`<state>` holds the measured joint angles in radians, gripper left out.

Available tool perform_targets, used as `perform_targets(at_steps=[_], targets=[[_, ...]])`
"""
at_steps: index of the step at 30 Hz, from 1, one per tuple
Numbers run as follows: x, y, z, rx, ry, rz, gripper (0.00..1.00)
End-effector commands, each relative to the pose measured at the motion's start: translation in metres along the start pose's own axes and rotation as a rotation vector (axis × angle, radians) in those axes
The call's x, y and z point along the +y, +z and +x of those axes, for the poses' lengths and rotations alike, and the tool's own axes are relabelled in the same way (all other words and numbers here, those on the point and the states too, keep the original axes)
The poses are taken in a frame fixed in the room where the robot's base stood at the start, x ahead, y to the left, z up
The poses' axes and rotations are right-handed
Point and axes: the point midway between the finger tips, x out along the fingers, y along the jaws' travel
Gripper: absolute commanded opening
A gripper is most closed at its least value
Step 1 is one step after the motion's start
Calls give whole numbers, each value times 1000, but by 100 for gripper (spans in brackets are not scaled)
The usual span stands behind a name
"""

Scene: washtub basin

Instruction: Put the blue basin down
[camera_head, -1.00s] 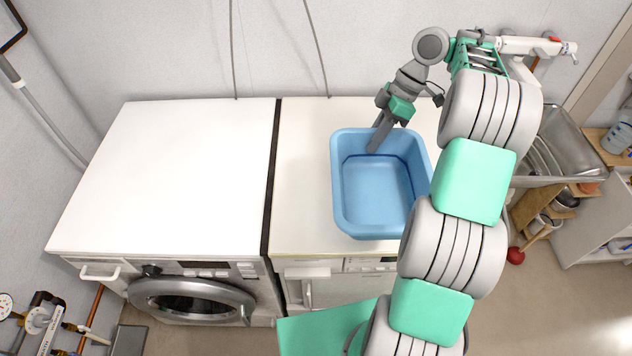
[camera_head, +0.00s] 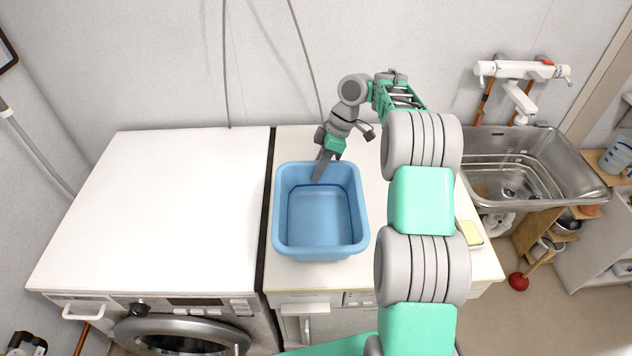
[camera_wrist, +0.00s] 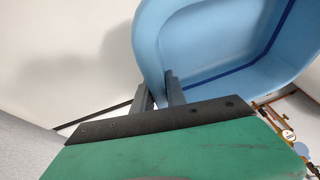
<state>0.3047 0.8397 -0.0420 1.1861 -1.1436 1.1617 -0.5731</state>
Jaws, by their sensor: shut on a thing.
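The blue basin (camera_head: 320,248) is upright and empty, over the left part of the right-hand white machine top. I cannot tell whether its bottom touches that top. My gripper (camera_head: 318,172) is at the basin's far rim and is shut on it. In the wrist view one finger of my gripper (camera_wrist: 160,92) is outside the blue wall and the other is inside. The basin (camera_wrist: 222,42) fills the upper right of that view, with a dark blue line along its inside.
A white washing machine top (camera_head: 160,200) is clear on the left, past a dark gap. The right-hand machine top (camera_head: 440,262) has a yellow-green sponge-like item (camera_head: 470,231) at its right edge. A steel sink (camera_head: 530,170) with a tap (camera_head: 520,90) stands at the right.

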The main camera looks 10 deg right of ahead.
Motion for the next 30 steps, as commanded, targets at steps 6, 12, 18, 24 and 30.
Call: perform_targets(at_steps=[6, 12, 18, 24, 30], targets=[[9, 9, 33, 0, 0, 0, 0], [9, 10, 33, 0, 0, -1, 0], [9, 11, 35, 0, -1, -1, 22], [9, 11, 35, 0, -1, 0, 39], [9, 11, 35, 0, -1, 0, 39]])
